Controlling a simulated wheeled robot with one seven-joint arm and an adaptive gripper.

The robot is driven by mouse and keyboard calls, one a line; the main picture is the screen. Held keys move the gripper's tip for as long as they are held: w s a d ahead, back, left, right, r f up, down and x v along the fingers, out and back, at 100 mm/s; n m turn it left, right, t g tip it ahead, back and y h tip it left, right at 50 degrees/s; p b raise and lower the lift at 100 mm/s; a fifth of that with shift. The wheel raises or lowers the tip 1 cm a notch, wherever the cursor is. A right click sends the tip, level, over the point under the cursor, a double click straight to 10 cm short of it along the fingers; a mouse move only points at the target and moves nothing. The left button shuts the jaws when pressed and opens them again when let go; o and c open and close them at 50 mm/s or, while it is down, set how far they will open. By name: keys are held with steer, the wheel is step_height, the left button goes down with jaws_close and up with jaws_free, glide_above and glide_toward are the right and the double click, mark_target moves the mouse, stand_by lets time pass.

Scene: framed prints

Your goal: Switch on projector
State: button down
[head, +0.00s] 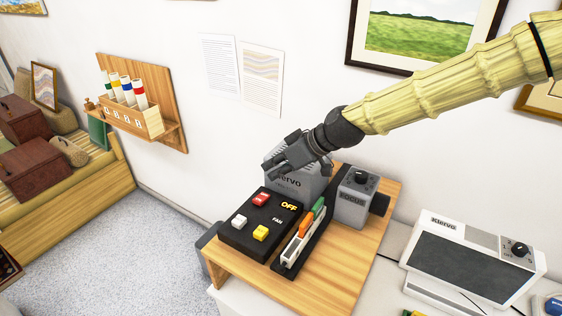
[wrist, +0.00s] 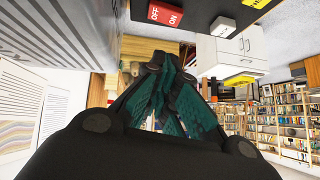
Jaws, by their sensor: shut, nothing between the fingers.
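The red switch also shows at the top of the wrist view (wrist: 165,15), marked OFF and ON. My gripper (head: 275,167) is shut and empty, above and behind the red switch in the picture. It appears apart from the switch.
A black tray with an orange and a green marker (head: 306,229) lies right of the panel. A grey FOCUS box (head: 356,199) with a knob stands behind it. The wall with framed prints is close behind.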

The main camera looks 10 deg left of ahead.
steer(key=s+a, duration=0.1)
steer(key=a, duration=0.1)
steer(key=p, duration=0.3)
glide_above(261, 200)
steer(key=f, duration=0.5)
steer(key=shift+w, duration=0.35)
steer(key=shift+s+f, duration=0.4)
steer(key=shift+f, duration=0.05)
steer(key=shift+w+f, duration=0.15)
steer(key=shift+f, duration=0.55)
steer(key=shift+r, duration=0.1)
